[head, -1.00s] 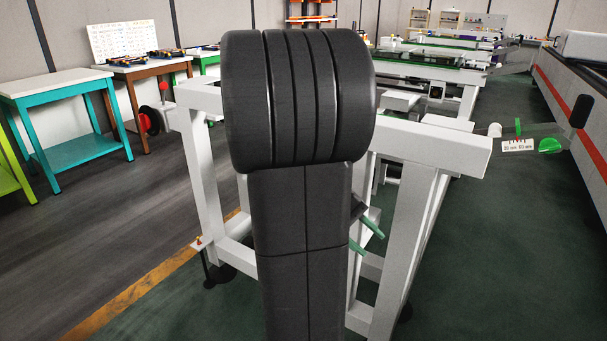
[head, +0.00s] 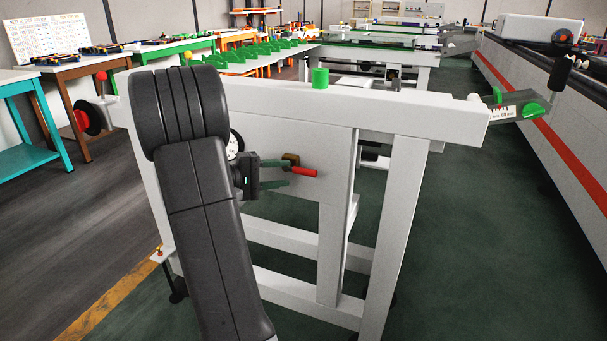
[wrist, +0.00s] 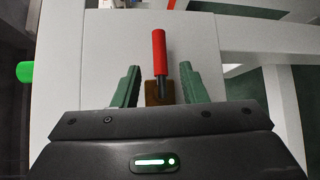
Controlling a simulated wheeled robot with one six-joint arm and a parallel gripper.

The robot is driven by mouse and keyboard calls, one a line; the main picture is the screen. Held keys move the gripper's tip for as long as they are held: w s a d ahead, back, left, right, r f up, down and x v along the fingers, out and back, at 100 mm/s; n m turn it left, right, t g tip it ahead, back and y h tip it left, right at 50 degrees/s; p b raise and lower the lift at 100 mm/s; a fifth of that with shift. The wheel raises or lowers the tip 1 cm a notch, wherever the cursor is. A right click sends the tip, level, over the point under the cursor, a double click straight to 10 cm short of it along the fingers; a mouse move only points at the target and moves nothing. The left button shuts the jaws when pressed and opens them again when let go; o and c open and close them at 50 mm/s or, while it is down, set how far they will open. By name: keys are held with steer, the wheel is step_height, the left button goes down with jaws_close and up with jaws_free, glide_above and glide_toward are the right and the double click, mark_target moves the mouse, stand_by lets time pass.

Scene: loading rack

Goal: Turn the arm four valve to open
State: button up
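A valve with a red handle (head: 303,171) and a brass-brown body (head: 290,160) sits on the white panel of the rack (head: 310,140). The handle points to the right in the head view. In the wrist view the red handle (wrist: 159,52) points up, and the brown body (wrist: 159,92) lies between the fingers. My gripper (head: 280,172) has green fingers, spread apart with the valve between them. In the wrist view the gripper (wrist: 158,85) shows a gap on both sides of the handle stem. My arm hides part of the rack's left side.
A green cylinder (head: 320,77) stands on the rack's top beam. A round white gauge (head: 234,144) is partly hidden behind my arm. Dark floor lies open at the right.

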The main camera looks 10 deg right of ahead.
mark_target(299, 172)
steer(key=x, duration=0.7)
steer(key=shift+d+b, duration=0.15)
steer(key=shift+b, duration=0.15)
jaws_close()
